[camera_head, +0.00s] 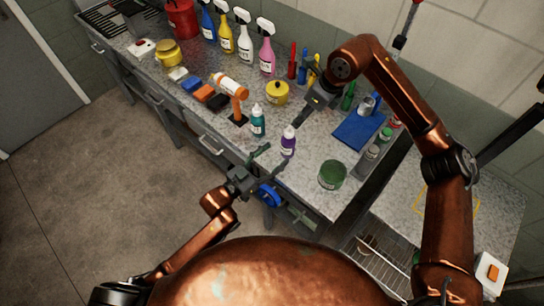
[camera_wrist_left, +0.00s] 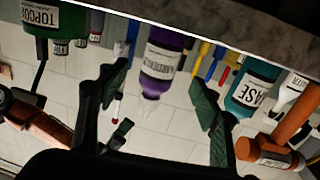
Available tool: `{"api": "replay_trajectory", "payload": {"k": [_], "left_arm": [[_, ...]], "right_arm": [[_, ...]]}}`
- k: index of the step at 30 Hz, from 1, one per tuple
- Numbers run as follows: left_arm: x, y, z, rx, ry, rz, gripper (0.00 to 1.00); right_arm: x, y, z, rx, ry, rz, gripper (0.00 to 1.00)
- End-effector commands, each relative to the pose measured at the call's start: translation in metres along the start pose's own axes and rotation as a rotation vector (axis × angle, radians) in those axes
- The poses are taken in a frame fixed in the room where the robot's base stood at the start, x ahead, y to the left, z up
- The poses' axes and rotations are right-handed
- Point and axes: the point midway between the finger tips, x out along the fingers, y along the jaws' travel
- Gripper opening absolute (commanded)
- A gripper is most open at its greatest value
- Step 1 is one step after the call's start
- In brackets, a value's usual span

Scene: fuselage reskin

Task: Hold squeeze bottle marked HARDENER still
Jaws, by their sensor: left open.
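The HARDENER squeeze bottle (camera_head: 288,147) is purple with a white cap and a white label. It stands upright near the front edge of the workbench. In the left wrist view, which is upside down, the bottle (camera_wrist_left: 163,62) shows between the two fingers, with its label facing me. My left gripper (camera_head: 271,163) is open and empty, just in front of the bench edge, short of the bottle. My right gripper (camera_head: 301,118) is over the bench behind the bottle; its fingers are too small and dark to read.
A teal BASE bottle (camera_head: 258,125) stands left of the purple one, beside an orange tool on a stand (camera_head: 238,106). A green TOPCOAT tin (camera_head: 332,176) is to the right. A yellow pot (camera_head: 277,92) and several spray bottles stand behind. A blue cloth (camera_head: 358,132) lies at right.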

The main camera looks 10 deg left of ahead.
Motion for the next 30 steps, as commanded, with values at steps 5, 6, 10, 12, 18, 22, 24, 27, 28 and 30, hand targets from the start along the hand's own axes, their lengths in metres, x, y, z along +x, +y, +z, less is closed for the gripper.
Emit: {"api": "replay_trajectory", "payload": {"k": [5, 6, 10, 12, 18, 22, 24, 27, 28, 30], "left_arm": [[0.024, 0.001, -0.001, 0.0, 0.001, 0.001, 0.59], [0.03, 0.001, -0.001, -0.001, 0.001, 0.001, 0.59], [0.05, 0.001, -0.001, 0.0, 0.001, 0.0, 0.59], [0.058, 0.0, -0.001, 0.0, 0.001, 0.0, 0.59], [0.072, 0.0, 0.0, 0.0, 0.0, -0.001, 0.59], [0.074, 0.0, 0.001, -0.001, -0.001, -0.001, 0.59], [0.074, 0.0, 0.001, -0.001, -0.001, -0.001, 0.59], [0.074, 0.0, 0.001, -0.001, -0.001, -0.001, 0.58], [0.074, 0.0, 0.001, 0.0, -0.001, -0.001, 0.56], [0.074, 0.0, 0.001, 0.0, -0.001, -0.001, 0.51]], "right_arm": [[0.0, 0.0, 0.0, 0.0, 0.0, 0.0, 0.29], [0.0, 0.0, 0.0, 0.0, 0.0, 0.0, 0.29], [0.0, 0.0, 0.0, 0.0, 0.0, 0.0, 0.29], [0.0, 0.0, 0.0, 0.0, 0.0, 0.0, 0.29], [0.0, 0.0, 0.0, 0.0, 0.0, 0.0, 0.29], [0.0, 0.0, 0.0, 0.0, 0.0, 0.0, 0.29], [0.0, 0.0, 0.0, 0.0, 0.0, 0.0, 0.29], [0.0, 0.0, 0.0, 0.0, 0.0, 0.0, 0.29], [0.0, 0.0, 0.0, 0.0, 0.0, 0.0, 0.29], [0.0, 0.0, 0.0, 0.0, 0.0, 0.0, 0.29]]}}
